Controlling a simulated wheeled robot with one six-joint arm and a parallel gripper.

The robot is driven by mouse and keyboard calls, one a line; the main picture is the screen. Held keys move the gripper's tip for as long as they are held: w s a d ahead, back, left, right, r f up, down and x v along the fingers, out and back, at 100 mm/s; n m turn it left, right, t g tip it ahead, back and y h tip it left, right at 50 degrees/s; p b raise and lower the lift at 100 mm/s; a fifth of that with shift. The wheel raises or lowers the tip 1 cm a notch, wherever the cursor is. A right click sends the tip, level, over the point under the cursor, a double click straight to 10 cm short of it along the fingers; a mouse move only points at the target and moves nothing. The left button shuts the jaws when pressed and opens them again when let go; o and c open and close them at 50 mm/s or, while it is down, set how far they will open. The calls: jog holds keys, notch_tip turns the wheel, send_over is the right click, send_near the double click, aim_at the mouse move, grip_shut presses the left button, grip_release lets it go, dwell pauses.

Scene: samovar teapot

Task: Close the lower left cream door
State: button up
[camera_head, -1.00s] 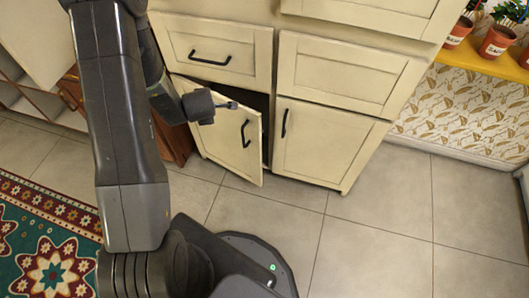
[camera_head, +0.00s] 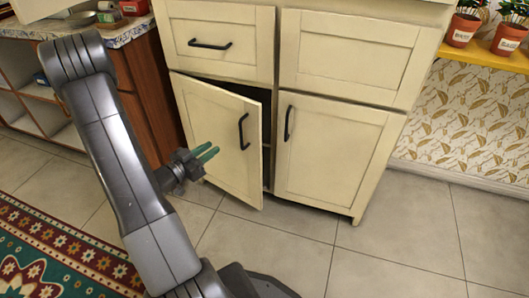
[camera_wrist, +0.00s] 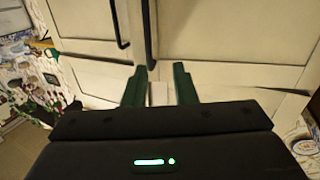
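The lower left cream door (camera_head: 218,130) stands ajar in the head view. A dark gap shows along its top and right edges, and its black handle (camera_head: 243,131) is near the right edge. My gripper (camera_head: 211,154) is in front of the door's lower left part, its green fingers pointing towards the right. In the wrist view my gripper's fingers (camera_wrist: 160,73) are spread apart with nothing held between them. Cream cabinet fronts (camera_wrist: 225,35) and dark handles lie beyond them. I cannot tell whether the fingers touch the door.
The closed lower right door (camera_head: 335,150) adjoins it, with drawers above. A wooden cabinet (camera_head: 155,100) stands at left. A patterned rug (camera_head: 50,250) lies at lower left. Tiled floor (camera_head: 410,235) is clear at right. A yellow shelf (camera_head: 487,55) holds potted plants.

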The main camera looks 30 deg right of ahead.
jog(key=s+m, duration=0.1)
jog(key=b, duration=0.4)
send_over(242, 147)
jog(key=shift+w+d+f+g, duration=0.15)
jog(key=shift+w+f+g, duration=0.15)
jog(key=shift+g, duration=0.1)
jog(key=shift+c, duration=0.3)
jog(key=shift+p, duration=0.3)
grip_shut()
